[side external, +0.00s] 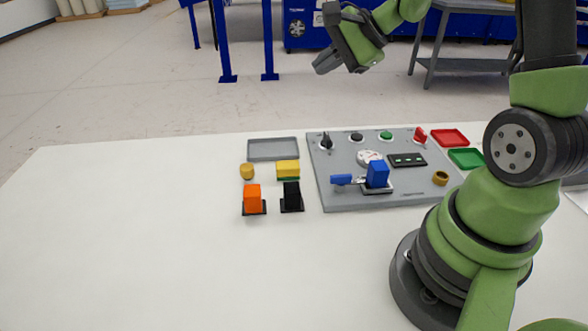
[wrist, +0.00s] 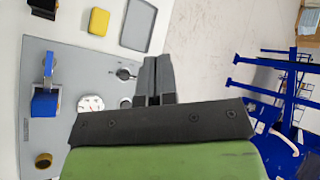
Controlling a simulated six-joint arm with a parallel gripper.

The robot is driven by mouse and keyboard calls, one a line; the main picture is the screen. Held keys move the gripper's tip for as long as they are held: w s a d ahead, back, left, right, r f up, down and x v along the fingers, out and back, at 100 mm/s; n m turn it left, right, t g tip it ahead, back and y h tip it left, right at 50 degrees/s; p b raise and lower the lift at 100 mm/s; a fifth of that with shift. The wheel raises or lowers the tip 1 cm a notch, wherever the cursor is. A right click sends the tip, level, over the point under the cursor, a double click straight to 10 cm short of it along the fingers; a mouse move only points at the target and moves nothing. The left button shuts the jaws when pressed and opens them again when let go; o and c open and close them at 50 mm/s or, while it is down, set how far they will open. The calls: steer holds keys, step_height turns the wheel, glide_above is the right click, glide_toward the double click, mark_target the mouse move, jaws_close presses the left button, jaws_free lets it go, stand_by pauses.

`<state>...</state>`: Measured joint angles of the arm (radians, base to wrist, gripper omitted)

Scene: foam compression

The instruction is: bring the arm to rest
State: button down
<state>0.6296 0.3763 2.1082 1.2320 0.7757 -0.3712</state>
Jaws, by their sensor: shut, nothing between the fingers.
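My gripper (side external: 326,62) is raised high above the far side of the white table, near the top of the side view. In the wrist view its two dark fingers (wrist: 153,78) lie together, shut and empty. Below it on the table is a grey panel (side external: 337,190) with knobs, buttons, a round gauge (side external: 369,157) and a blue block (side external: 377,173). The gripper touches nothing. The gauge also shows in the wrist view (wrist: 90,104), left of the fingers.
Left of the panel are a grey tray (side external: 273,150), a yellow block (side external: 288,168), an orange block (side external: 252,198) and a black block (side external: 291,195). Red (side external: 450,137) and green (side external: 467,158) trays lie on the right. The table's left part is clear.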

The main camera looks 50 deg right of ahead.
steer(key=s+a+r+n+g+y, duration=0.1)
steer(key=s+a+r+n, duration=0.2)
steer(key=a+n, duration=0.15)
steer(key=s+a+r+n+g, duration=0.1)
steer(key=s+a+r+n, duration=0.25)
steer(key=a, duration=0.25)
steer(key=s+a+r+n+h, duration=0.2)
steer(key=s+n, duration=0.5)
steer(key=s, duration=0.4)
steer(key=shift+s+a, duration=0.4)
steer(key=shift+a, duration=0.25)
steer(key=shift+r, duration=0.1)
